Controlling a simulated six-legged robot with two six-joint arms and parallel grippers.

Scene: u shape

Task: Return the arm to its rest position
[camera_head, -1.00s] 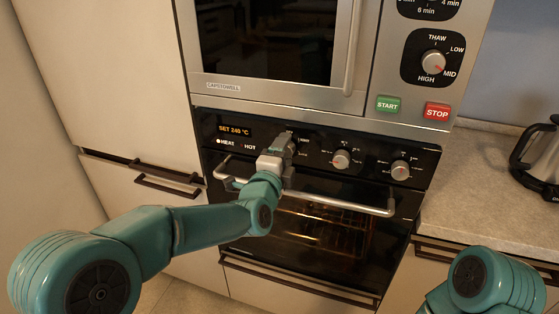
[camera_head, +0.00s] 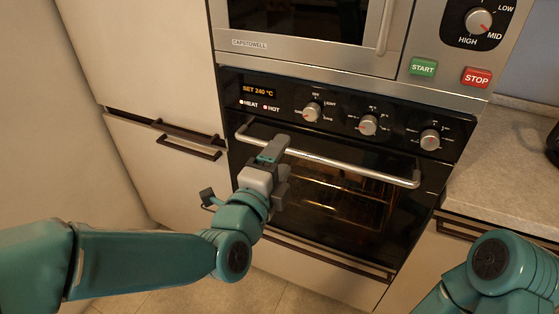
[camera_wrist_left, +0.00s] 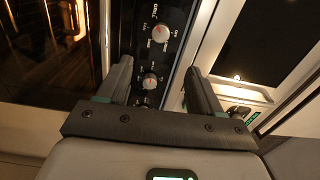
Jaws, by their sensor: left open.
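My left arm comes in from the left in the head view, with its elbow bent. My left gripper (camera_head: 274,152) is open and empty in front of the oven door, near the left part of the handle bar (camera_head: 340,167). I cannot tell whether it touches the bar. In the left wrist view its two fingers (camera_wrist_left: 160,80) stand apart, and oven knobs (camera_wrist_left: 150,82) show between and beyond them. Of my right arm, only a teal joint shows at the lower right in the head view; its gripper is out of view.
The built-in oven (camera_head: 300,203) has a lit interior, several knobs and a display (camera_head: 258,90) reading SET 240 °C. A microwave (camera_head: 310,57) sits above, with START and STOP buttons. Drawer handles (camera_head: 188,146) stick out at the left. A counter (camera_head: 506,180) lies right.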

